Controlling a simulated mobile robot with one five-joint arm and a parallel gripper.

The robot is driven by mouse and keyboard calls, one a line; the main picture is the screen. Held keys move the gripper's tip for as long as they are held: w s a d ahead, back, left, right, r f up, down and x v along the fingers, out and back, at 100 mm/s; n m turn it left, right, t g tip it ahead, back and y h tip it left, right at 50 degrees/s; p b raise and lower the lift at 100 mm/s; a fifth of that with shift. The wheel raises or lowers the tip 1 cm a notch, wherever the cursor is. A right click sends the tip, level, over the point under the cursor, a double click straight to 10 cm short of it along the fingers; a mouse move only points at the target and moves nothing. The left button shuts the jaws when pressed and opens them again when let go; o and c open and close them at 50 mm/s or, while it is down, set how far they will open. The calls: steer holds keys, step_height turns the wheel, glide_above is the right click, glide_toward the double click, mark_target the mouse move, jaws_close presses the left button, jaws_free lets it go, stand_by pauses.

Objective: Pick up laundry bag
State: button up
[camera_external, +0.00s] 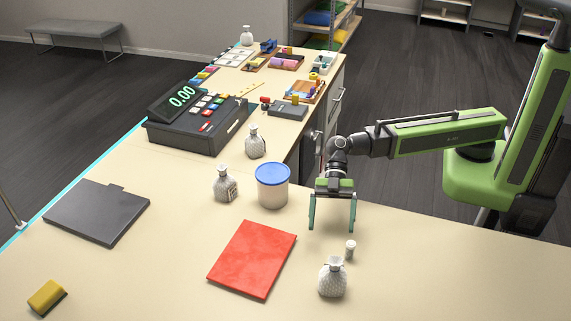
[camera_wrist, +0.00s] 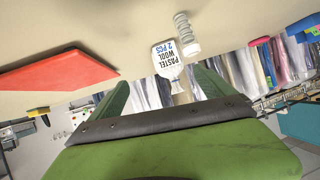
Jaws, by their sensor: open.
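Several small pale patterned bags with tied necks stand on the counter. The nearest bag (camera_external: 333,278) is at the front, just beyond my gripper (camera_external: 332,228) in the external view. In the wrist view, a bag (camera_wrist: 172,62) with a label reading "PASTEL WOOL 2 PCS" shows ahead of my two green fingers. Another bag (camera_external: 224,186) stands left of the blue-lidded tub, a third (camera_external: 255,142) by the register, and one more (camera_external: 246,36) at the far end. My gripper is open and empty, fingers pointing down over the counter.
A blue-lidded tub (camera_external: 272,187) stands left of my gripper. A dark flat pad (camera_external: 97,212), a yellow block (camera_external: 47,297) and a cash register (camera_external: 198,120) are farther off.

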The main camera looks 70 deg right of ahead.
steer(key=s+a+n+y, duration=0.1)
steer(key=s+a, duration=0.1)
steer(key=b, duration=0.5)
glide_toward(332, 290)
steer(key=x, duration=0.4)
steer(key=shift+w+a+f, duration=0.15)
steer(key=shift+w, duration=0.15)
steer(key=shift+s+b+x, duration=0.15)
steer(key=shift+b+x, duration=0.35)
steer(key=shift+x, duration=0.85)
steer(key=shift+s+b+x, duration=0.15)
steer(key=shift+b+x, duration=0.3)
steer(key=shift+x, duration=0.95)
steer(key=shift+c, duration=0.8)
steer(key=c, duration=1.5)
